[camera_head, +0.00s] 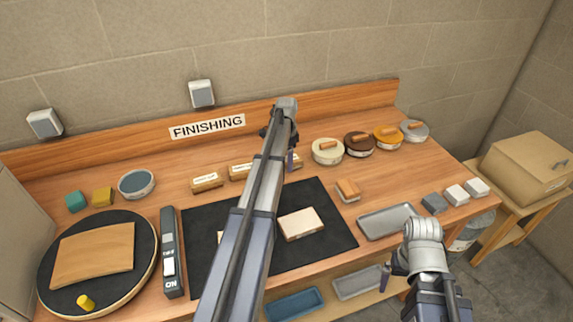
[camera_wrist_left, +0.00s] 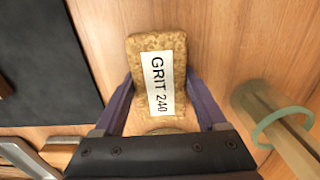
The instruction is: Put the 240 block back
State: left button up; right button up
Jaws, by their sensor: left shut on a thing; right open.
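The 240 block (camera_wrist_left: 158,75) is a tan, rough-faced block with a white label reading "GRIT 240" in the left wrist view. My left gripper (camera_wrist_left: 160,90) is shut on it, one finger along each side. In the head view my left gripper (camera_head: 285,155) is over the back of the bench, and the block (camera_head: 297,162) shows only partly beside the arm. Whether it touches the wood is hard to tell. Two similar labelled blocks, a left one (camera_head: 207,182) and a right one (camera_head: 240,172), lie to its left. My right gripper (camera_head: 392,272) is open and empty at the front right.
A black mat (camera_head: 335,225) bears a pale wood piece (camera_head: 301,224). Several round tins, including a cream one (camera_head: 327,152), stand right of the held block. A grey tray (camera_head: 386,221) lies at right. A round turntable (camera_head: 60,292) holds a bent wood panel (camera_head: 95,253) at left.

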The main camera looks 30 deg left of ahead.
pick_arm(q)
jog(key=shift+r, duration=0.1)
jog(key=shift+f, duration=0.3)
jog(key=o, duration=1.1)
jog(key=shift+r, duration=0.1)
jog(key=shift+r, duration=0.15)
notch_tip(320, 180, up, 12)
jog(key=p, duration=1.2)
notch_tip(320, 180, down, 12)
jog(key=b, duration=1.2)
